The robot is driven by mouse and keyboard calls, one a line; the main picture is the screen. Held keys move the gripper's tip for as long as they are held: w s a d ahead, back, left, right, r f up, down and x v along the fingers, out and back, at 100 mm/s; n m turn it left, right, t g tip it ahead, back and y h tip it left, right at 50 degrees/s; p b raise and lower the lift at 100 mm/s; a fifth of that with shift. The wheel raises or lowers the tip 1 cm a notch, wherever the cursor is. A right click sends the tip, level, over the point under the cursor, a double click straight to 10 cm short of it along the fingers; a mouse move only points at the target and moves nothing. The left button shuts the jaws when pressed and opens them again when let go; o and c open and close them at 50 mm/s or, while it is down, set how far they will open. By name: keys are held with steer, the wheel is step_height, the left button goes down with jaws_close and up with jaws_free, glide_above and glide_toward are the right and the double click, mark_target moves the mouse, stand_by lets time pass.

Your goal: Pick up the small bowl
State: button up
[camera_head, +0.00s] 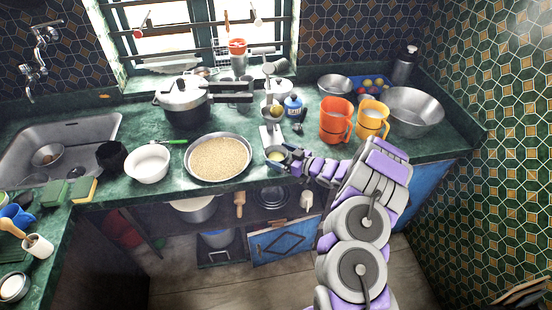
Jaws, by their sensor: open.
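A small bowl (273,153) with something pale yellowish inside stands near the counter's front edge, below the grey grinder-like appliance. My gripper (286,157) comes in from the right at the bowl's right side. Its fingers are small in the picture and overlap the bowl's right rim. The jaws are open, but I cannot tell whether a finger touches the bowl. The bowl's right side is partly hidden by my gripper.
A wide pan of grain (220,157) lies close left of the bowl. The grinder-like appliance (270,112) stands just behind it. Orange (336,119) and yellow-orange (372,118) mugs stand behind my arm. The counter edge drops to open shelves in front.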

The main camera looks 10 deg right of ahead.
steer(key=shift+d, duration=0.4)
steer(key=shift+c, duration=0.5)
steer(key=shift+d, duration=0.3)
steer(key=c, duration=0.3)
steer(key=shift+a, duration=0.8)
steer(key=c, duration=0.4)
